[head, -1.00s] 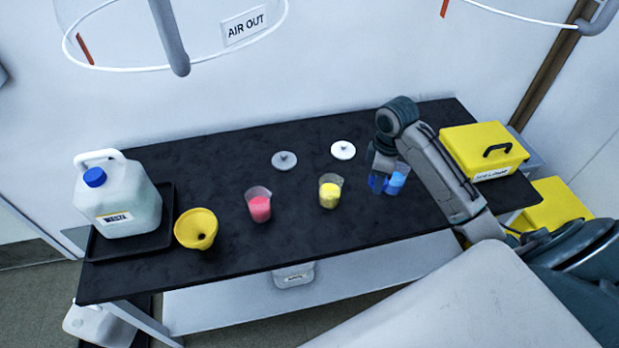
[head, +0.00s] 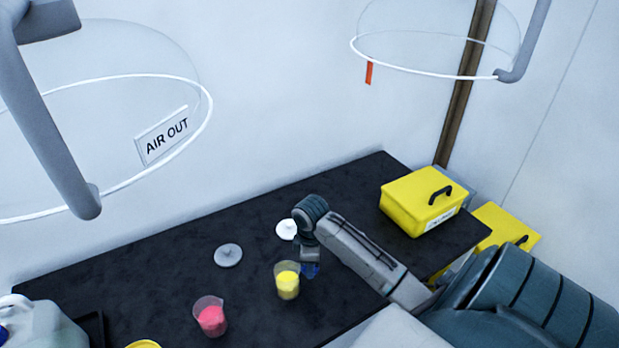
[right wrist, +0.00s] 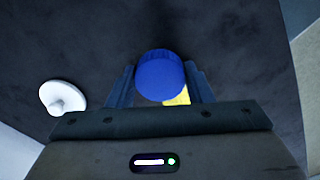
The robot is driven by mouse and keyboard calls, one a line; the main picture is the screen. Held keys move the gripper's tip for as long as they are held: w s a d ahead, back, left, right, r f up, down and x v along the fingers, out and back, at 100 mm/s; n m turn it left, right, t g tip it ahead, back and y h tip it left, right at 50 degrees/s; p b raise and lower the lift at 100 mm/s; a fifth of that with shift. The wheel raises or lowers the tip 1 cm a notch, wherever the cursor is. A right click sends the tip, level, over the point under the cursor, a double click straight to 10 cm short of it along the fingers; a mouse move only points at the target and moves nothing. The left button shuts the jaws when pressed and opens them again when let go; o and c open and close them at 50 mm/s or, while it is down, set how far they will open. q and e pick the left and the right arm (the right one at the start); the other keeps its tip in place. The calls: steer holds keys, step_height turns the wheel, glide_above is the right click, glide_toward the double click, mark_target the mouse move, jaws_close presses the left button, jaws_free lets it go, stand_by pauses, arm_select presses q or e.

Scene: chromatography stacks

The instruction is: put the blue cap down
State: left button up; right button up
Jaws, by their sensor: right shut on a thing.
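The blue cap (right wrist: 160,75) is between the two fingers of my right gripper (right wrist: 160,88) in the right wrist view. The fingers are shut on its sides. In the head view my right gripper (head: 310,268) is low over the black table, just right of the beaker with yellow contents (head: 287,281). Only a small dark blue part of the cap (head: 312,270) shows there, and I cannot tell whether it touches the table. My left gripper is not in view.
A grey lid (head: 228,255) and a white lid (head: 286,230) lie on the black table (head: 160,270). A beaker with pink contents (head: 210,318) stands front left. A yellow box (head: 412,205) stands back right. A white jug (head: 40,325) is cut off at lower left.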

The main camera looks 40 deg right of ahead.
mark_target(312, 285)
steer(key=shift+s+f, duration=0.2)
steer(key=shift+f, duration=0.65)
step_height(312, 285, down, 4)
steer(key=shift+w+p, duration=0.1)
steer(key=shift+p, duration=0.35)
steer(key=shift+f, duration=0.1)
steer(key=shift+s+a+f, duration=0.1)
steer(key=shift+s+f, duration=0.25)
steer(key=shift+f, duration=0.25)
steer(key=o, duration=1)
steer(key=shift+s+a+f, duration=0.1)
steer(key=r, duration=0.4)
steer(key=r+b, duration=0.1)
steer(key=r, duration=0.3)
steer(key=w+r+b, duration=0.1)
steer(key=r, duration=0.3)
steer(key=shift+r, duration=0.25)
steer(key=shift+s+d+r+b, duration=0.1)
steer(key=shift+d+r+b, duration=0.15)
steer(key=shift+r, duration=0.25)
